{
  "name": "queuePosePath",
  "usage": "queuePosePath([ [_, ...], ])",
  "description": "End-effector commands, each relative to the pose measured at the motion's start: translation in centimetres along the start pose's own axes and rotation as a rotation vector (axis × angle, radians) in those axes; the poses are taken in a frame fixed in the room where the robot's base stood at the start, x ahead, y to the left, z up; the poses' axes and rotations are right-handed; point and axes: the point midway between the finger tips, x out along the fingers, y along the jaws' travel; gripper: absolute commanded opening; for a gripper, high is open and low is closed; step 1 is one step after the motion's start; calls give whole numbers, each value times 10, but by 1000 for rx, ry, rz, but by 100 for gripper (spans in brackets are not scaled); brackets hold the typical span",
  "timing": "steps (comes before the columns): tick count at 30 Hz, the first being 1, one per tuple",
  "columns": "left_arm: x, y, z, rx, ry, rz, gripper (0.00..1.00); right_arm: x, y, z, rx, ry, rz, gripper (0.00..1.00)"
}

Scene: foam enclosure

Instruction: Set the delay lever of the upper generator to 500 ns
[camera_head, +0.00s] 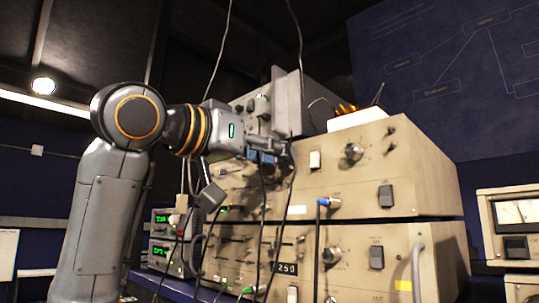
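The upper generator (430,180) is a beige box with knobs and switches on its front panel, stacked on a similar lower generator (445,265). My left gripper (278,147) is in front of the upper left part of the upper generator's panel, with a blue part beside its fingers. The fingers are small and seen from the side, so I cannot tell whether they are open or touching anything. I cannot make out the upper generator's delay lever; the gripper and hanging cables cover part of that panel. My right gripper is not in view.
Cables hang across both panels, and a blue-ended plug (323,201) sticks out. Two small units with green displays (161,218) stand at left. A metal box (287,100) is above. A meter unit (515,212) stands at right.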

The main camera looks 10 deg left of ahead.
Motion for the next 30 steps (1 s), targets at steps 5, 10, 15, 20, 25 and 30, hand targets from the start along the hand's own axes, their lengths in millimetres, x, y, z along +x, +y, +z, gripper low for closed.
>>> queuePosePath([
  [5,-1,-1,0,0,0,-1,31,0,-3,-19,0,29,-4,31],
  [10,-19,-1,-1,1,3,-2,31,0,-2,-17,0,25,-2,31],
  [15,-56,0,-1,2,4,-2,31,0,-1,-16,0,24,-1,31],
  [20,-89,0,-1,1,4,-2,31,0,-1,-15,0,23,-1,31],
  [25,-113,1,-1,1,3,-1,31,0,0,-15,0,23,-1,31],
  [30,-122,1,0,0,1,0,31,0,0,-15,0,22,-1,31],
])
